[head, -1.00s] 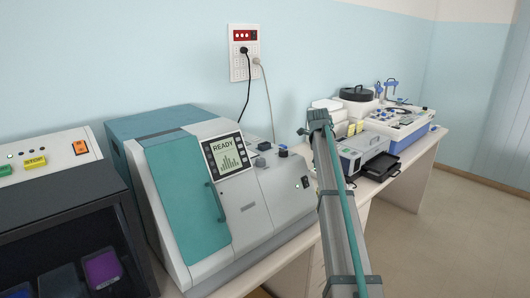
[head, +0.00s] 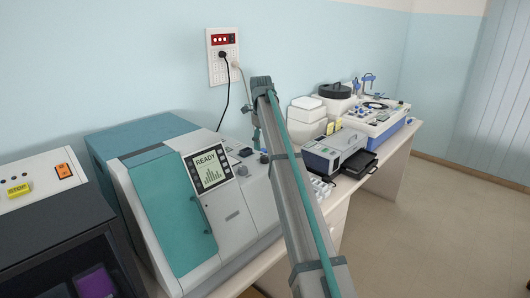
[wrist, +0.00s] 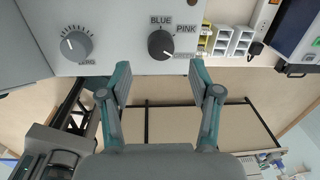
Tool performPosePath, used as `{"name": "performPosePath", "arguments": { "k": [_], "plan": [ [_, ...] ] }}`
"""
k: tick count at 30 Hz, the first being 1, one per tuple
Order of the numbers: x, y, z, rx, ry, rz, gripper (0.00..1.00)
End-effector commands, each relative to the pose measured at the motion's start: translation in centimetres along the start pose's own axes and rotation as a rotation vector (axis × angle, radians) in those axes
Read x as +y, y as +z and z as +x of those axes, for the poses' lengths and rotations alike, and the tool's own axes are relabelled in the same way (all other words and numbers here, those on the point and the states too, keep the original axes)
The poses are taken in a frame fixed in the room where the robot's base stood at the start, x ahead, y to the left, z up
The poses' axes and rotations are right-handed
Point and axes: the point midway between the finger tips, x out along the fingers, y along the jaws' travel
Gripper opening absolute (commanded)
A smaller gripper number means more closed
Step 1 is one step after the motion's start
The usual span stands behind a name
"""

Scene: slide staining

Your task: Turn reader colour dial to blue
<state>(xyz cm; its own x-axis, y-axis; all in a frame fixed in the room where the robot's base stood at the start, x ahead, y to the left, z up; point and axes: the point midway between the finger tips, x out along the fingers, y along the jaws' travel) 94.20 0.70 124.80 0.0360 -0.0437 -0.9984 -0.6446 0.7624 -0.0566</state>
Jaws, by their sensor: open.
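The reader (head: 231,214) is a grey and teal machine with a READY screen (head: 209,168) in the head view. In the wrist view its dark round colour dial (wrist: 161,44) sits on the panel, with BLUE above, PINK at upper right and GREEN at lower right. The dial's white mark points to the lower right, towards GREEN. My gripper (wrist: 160,72) is open, with its teal fingertips on either side just below the dial and empty between them. They look apart from the dial. In the head view my arm hides most of the gripper.
A second, lighter dial (wrist: 76,45) with a partly hidden label is left of the colour dial. Small white boxes (wrist: 232,42) stand to the right in the wrist view. Beyond my arm are a grey device with a black tray (head: 357,161) and stacked white containers (head: 307,119).

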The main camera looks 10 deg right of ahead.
Motion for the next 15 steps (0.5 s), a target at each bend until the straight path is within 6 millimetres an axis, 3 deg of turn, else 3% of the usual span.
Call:
{"name": "performPosePath", "arguments": {
  "k": [6,15],
  "plan": [
    [0.1,-0.2,3.4,0.002,0.001,0.000,0.63],
    [0.0,-0.1,5.8,0.000,-0.001,0.000,0.63]
  ]
}}
